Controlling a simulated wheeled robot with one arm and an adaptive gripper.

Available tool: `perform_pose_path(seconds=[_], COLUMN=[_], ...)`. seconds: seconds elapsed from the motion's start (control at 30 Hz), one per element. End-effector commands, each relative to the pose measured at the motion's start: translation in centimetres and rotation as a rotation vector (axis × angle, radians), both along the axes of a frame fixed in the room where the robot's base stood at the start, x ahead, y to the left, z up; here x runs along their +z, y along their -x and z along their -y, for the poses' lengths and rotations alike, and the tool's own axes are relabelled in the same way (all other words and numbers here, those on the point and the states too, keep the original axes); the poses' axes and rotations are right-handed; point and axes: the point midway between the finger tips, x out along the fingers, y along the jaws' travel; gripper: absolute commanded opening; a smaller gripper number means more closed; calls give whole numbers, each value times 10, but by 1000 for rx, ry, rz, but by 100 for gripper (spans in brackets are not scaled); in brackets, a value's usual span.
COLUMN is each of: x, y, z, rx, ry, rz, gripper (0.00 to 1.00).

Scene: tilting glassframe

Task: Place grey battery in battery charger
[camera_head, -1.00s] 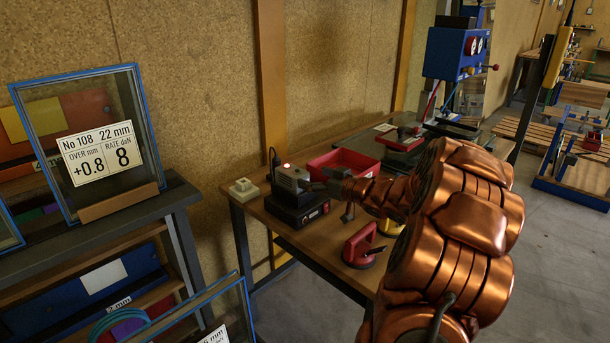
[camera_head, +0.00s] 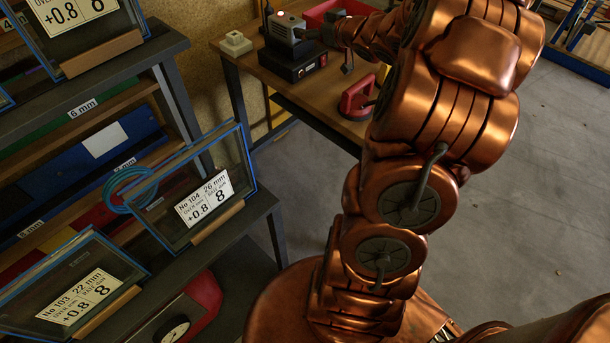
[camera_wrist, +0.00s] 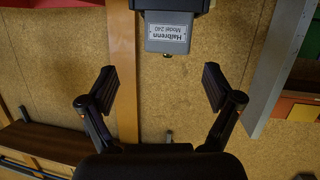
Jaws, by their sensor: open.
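The grey battery (camera_head: 284,27) stands upright on the black battery charger (camera_head: 288,66) on the wooden table, in the upper part of the head view. In the wrist view, which looks upside down, the battery (camera_wrist: 167,33) shows a label reading "Halbrenn Model 240", and its other end meets the dark charger (camera_wrist: 172,5). How deep it sits in the charger I cannot tell. My gripper (camera_wrist: 159,87) is open, with nothing between its fingers. The battery lies beyond the fingertips, apart from them. In the head view my gripper (camera_head: 318,35) is just right of the battery.
A red bin (camera_head: 325,14) is behind the charger, and a red suction handle (camera_head: 357,97) lies near the table's front edge. A pale block (camera_head: 235,43) sits at the left corner. Framed glass panes (camera_head: 205,190) stand on the left rack.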

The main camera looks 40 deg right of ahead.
Motion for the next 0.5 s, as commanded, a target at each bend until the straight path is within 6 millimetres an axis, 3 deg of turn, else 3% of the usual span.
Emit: perform_pose_path(seconds=[0.23, 0.5], x=[-5, -21], y=[1, 38], z=[-22, -60], rx=[-146, -270], ry=[73, 101], rz=[-176, -407], gripper=[90, 90])
